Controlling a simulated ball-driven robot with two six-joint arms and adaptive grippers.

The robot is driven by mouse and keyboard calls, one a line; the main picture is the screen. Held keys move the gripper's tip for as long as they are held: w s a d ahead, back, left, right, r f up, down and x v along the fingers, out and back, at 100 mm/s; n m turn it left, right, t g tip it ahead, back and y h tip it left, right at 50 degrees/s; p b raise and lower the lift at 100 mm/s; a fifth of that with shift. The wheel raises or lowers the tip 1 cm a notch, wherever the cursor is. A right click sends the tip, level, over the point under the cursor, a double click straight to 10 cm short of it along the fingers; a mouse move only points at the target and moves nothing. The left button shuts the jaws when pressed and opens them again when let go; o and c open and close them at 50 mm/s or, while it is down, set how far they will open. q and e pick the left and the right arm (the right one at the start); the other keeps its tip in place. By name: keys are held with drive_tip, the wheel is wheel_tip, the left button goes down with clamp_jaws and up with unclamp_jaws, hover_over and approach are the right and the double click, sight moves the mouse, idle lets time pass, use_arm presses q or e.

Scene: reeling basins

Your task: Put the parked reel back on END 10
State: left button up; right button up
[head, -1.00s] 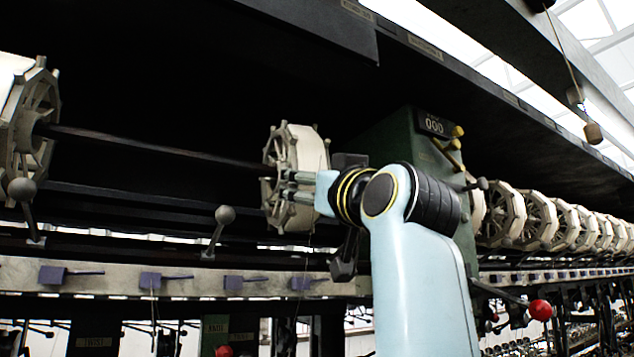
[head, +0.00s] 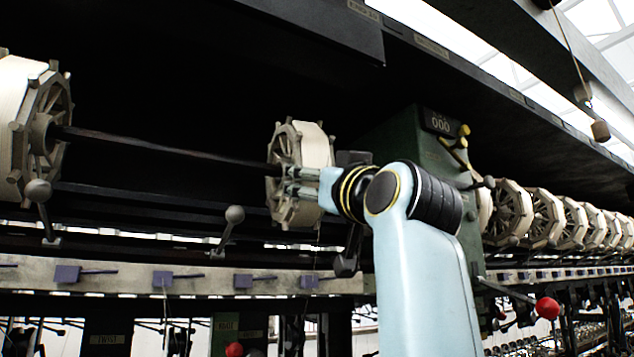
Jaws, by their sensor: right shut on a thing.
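A spoked reel wound with pale thread (head: 317,146) is on the dark shaft (head: 165,145), near its right end by the green gear housing. My right gripper (head: 290,181) is at the reel's right front side, its light blue fingers shut on the reel's frame. The arm and the wrist hide part of the reel's right side. Whether the reel is fully seated on the shaft cannot be told. My left gripper is not in view.
Another wound reel (head: 38,130) sits at the far left of the shaft. Ball-ended levers (head: 234,215) stand in front of the shaft. The green housing (head: 410,135) bears a counter reading 000. More reels (head: 545,215) run off to the right. A red knob (head: 547,308) is at lower right.

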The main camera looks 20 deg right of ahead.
drive_tip(key=a, duration=0.1)
drive_tip(key=a+m, duration=0.1)
drive_tip(key=shift+s+a+y, duration=0.2)
drive_tip(key=shift+a+y, duration=0.1)
drive_tip(key=shift+y, duration=0.1)
drive_tip(key=o, duration=1.7)
drive_tip(key=shift+c, duration=0.5)
drive_tip(key=shift+s+f+b, duration=0.1)
drive_tip(key=shift+f+b, duration=0.05)
drive_tip(key=shift+b, duration=0.25)
drive_tip(key=a+b+v, duration=0.1)
drive_tip(key=b+v, duration=1.1)
drive_tip(key=b, duration=1)
drive_tip(key=shift+s+d+r, duration=0.25)
drive_tip(key=shift+s, duration=0.35)
drive_tip(key=shift+f, duration=0.15)
